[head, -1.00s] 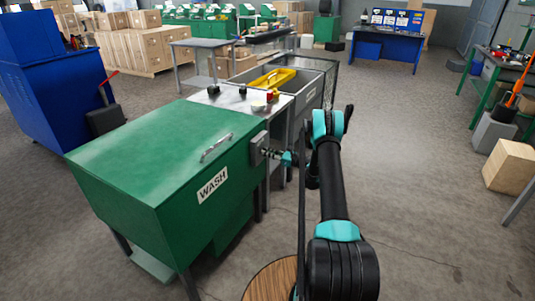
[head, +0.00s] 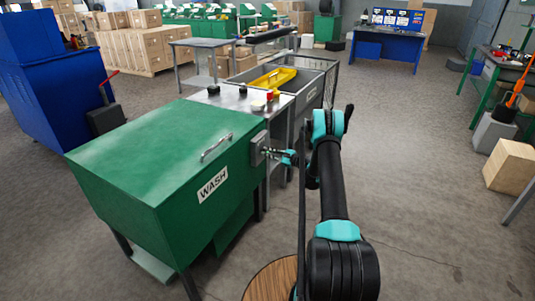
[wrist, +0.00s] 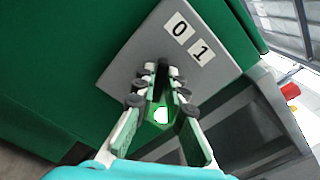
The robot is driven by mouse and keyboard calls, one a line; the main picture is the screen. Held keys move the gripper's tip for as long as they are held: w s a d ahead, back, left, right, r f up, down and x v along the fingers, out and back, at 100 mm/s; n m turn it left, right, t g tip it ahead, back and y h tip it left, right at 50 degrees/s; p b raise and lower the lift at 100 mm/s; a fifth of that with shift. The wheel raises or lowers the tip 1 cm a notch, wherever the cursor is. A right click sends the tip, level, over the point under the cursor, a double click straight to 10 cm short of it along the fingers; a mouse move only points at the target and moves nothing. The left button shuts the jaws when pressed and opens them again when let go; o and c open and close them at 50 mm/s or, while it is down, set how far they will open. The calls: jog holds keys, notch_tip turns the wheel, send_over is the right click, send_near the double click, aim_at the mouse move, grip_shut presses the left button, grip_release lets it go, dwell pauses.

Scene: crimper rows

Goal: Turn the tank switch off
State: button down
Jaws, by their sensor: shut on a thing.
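The tank is a green box (head: 165,150) with a WASH label and a lid handle. Its grey switch plate (head: 258,150) is on the right-hand side face. In the wrist view the plate (wrist: 140,62) carries a 0 label (wrist: 179,27) and a 1 label (wrist: 202,51). My gripper (head: 268,153) is at the plate. In the wrist view its fingertips (wrist: 161,72) are closed around the dark switch handle (wrist: 163,77). The fingers hide most of the handle, so I cannot tell which label it points to.
A steel table (head: 228,100) with small dark items and a red-yellow object stands just behind the tank. A grey basin (head: 313,90) with a yellow tray (head: 273,79) is beyond it. The floor to the right of my arm is clear up to a wooden crate (head: 510,167).

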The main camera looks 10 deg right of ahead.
jog(key=c, duration=1.6)
grip_release()
jog(key=v, duration=1.2)
